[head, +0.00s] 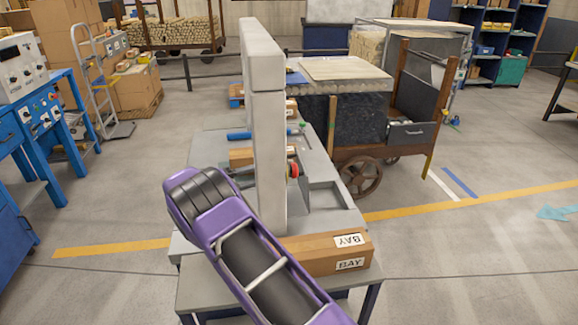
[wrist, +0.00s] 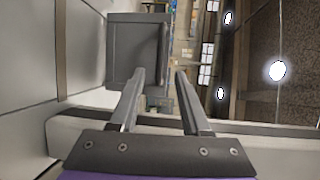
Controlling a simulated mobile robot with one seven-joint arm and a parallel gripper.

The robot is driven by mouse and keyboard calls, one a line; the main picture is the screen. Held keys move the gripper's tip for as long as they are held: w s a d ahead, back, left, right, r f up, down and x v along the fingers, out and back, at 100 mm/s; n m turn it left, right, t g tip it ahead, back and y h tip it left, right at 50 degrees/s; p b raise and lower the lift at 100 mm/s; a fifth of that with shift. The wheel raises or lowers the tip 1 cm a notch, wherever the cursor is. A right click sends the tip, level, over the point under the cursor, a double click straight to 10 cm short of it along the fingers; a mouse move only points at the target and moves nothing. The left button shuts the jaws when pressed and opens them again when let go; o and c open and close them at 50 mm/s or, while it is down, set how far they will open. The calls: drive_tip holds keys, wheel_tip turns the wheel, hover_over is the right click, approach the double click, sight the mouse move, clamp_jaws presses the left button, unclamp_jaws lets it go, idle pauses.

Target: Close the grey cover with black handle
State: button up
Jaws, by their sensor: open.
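In the wrist view my gripper (wrist: 158,75) is open, its two grey fingers apart with nothing between them. Beyond the fingers, up and to the left, is a grey box-like panel (wrist: 128,50) with a darker strip along its right side. It may be the grey cover and its black handle, but I cannot tell for sure. In the head view a tall grey upright (head: 265,130) stands on the grey bench and hides much behind it. My purple arm crosses in front, and my gripper is not clearly seen there. No black handle is clear in the head view.
The grey bench (head: 325,222) bears a wooden block marked BAY (head: 325,253) at its front right and a blue-handled tool (head: 238,135) behind. A wheeled wooden cart (head: 360,130) stands behind the bench. A blue control bench (head: 62,125) is at left. Floor at right is clear.

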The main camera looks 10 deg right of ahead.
sight(288, 164)
drive_tip(key=x, duration=1)
drive_tip(key=shift+w+d, duration=0.1)
drive_tip(key=shift+d, duration=0.15)
clamp_jaws()
idle(0.9)
